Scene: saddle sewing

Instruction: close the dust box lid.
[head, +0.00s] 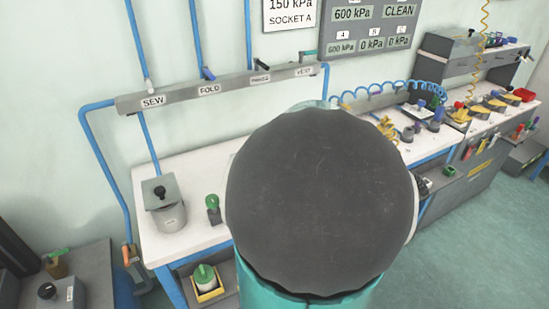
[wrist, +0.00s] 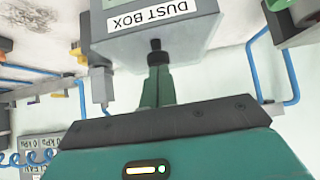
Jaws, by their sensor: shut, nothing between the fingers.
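In the wrist view a grey box labelled DUST BOX (wrist: 205,25) is at the top, with its label upside down. My gripper (wrist: 157,60) is shut and empty, its fingers pointing at this box. A small black knob-like piece (wrist: 155,44) shows at the fingertips, in front of the box; I cannot tell whether they touch. The lid's angle is not clear here. In the head view a grey lidded container with a black knob (head: 171,217) stands at the bench's left end; I cannot tell whether it is the dust box. My arm hides the middle and my gripper there.
The white bench (head: 190,245) runs along the wall under a grey rail (head: 225,88) with blue pipes. A green-topped part (head: 212,206) stands right of the container. Another bench (head: 85,268) with a black-knobbed box is at lower left. Open floor (head: 450,235) lies at right.

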